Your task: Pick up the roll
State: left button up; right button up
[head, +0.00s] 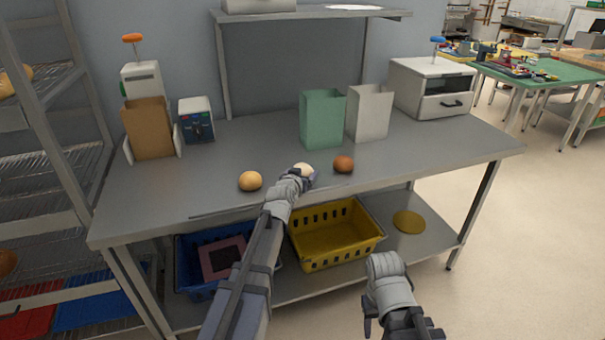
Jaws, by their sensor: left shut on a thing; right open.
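A pale cream roll (303,168) is in the jaws of my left gripper (301,177), over the front part of the grey table (230,158). The gripper and wrist hide part of the roll, and I cannot tell whether it touches the tabletop. A tan roll (250,181) lies on the table to the left of the gripper. A darker brown roll (343,164) lies to the right of it. My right gripper (402,320) is low in front of the table, away from the rolls, with its jaws open and partly cut off by the frame.
A brown bag (148,128), a green bag (322,119) and a pale bag (370,112) stand behind the rolls. A small oven (432,88) is at the back right. A yellow crate (335,236) and a blue crate (188,272) are on the lower shelf.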

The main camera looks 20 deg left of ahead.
aim_at(302, 166)
pick_arm(q)
jog(key=shift+r, duration=0.1)
notch_tip(302, 166, up, 10)
jog(key=p, duration=1)
